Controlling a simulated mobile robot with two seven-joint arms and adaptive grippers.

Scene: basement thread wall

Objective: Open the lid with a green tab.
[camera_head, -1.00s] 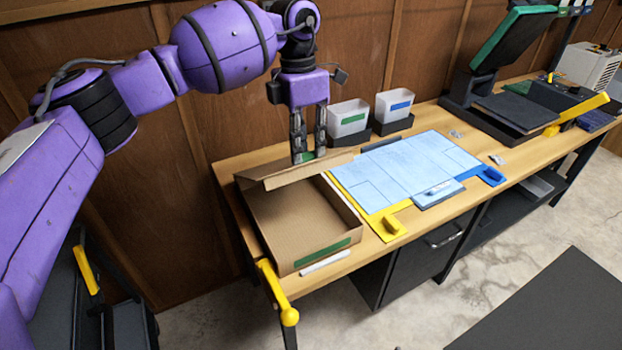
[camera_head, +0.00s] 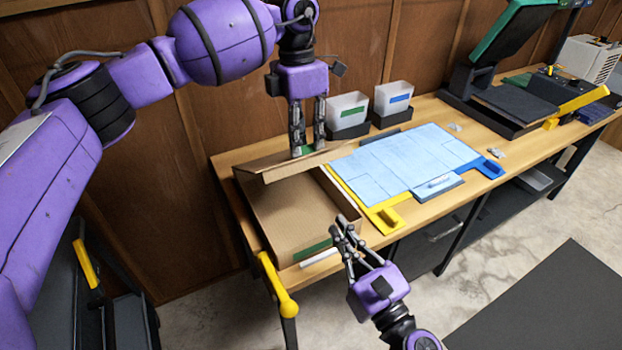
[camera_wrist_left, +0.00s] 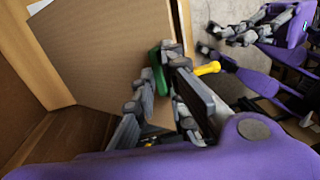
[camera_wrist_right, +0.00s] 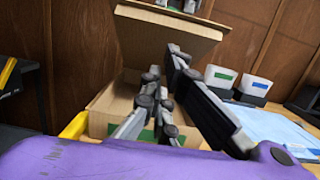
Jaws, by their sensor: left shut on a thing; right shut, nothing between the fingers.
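A cardboard box (camera_head: 282,222) stands at the left end of the workbench, with a green label (camera_head: 312,248) on its front. Its lid (camera_head: 272,174) is raised and tilted at the back edge; the right wrist view shows the lid (camera_wrist_right: 165,38) standing up above the box (camera_wrist_right: 104,104). My left gripper (camera_head: 307,150) is shut on the green tab (camera_wrist_left: 154,86) at the lid's edge. My right gripper (camera_head: 345,222) is shut and empty, in front of the box's right front corner. It hides part of that corner in the head view.
A blue mat (camera_head: 405,165) with yellow and blue corner pieces lies right of the box. Two bins, green-labelled (camera_head: 347,112) and blue-labelled (camera_head: 393,98), stand behind it. A yellow handle (camera_head: 275,280) sits at the bench's front left. A white strip (camera_head: 318,260) lies before the box.

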